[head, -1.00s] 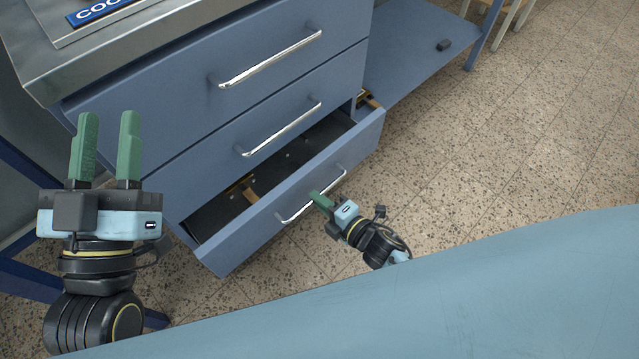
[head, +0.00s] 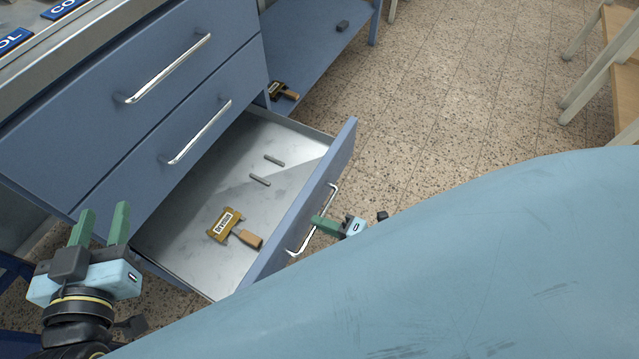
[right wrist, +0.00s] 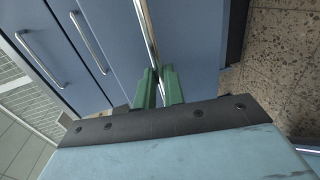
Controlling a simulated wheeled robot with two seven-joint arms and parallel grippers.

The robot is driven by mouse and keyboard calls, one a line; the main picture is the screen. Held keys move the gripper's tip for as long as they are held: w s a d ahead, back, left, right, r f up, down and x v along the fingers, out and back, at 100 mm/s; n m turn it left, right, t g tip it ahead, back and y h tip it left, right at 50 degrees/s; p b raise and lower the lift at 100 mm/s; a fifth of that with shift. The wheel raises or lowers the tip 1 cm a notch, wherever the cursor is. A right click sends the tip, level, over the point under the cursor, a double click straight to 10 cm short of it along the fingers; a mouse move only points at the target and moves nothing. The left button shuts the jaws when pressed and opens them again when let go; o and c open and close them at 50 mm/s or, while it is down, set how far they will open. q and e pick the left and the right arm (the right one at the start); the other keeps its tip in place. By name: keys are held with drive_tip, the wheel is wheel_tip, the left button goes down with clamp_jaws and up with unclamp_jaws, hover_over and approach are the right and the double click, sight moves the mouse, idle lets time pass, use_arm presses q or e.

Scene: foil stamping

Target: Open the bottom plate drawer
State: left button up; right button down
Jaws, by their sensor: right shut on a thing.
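The bottom plate drawer (head: 283,232) of the blue cabinet is pulled well out, its inside open to view. My right gripper (head: 318,221) is shut on the bottom drawer's chrome handle (head: 303,240). In the right wrist view the green fingers (right wrist: 159,88) close around the handle bar (right wrist: 148,35). My left gripper (head: 101,222) is open and empty, left of the drawer; its fingers stand apart.
Two upper drawers with chrome handles (head: 165,70) are shut. Stools (head: 600,60) stand at the far right. The speckled floor (head: 440,110) between is clear.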

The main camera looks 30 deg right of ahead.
drive_tip(key=shift+d, duration=0.1)
drive_tip(key=c, duration=1.5)
unclamp_jaws()
drive_tip(key=shift+s, duration=0.1)
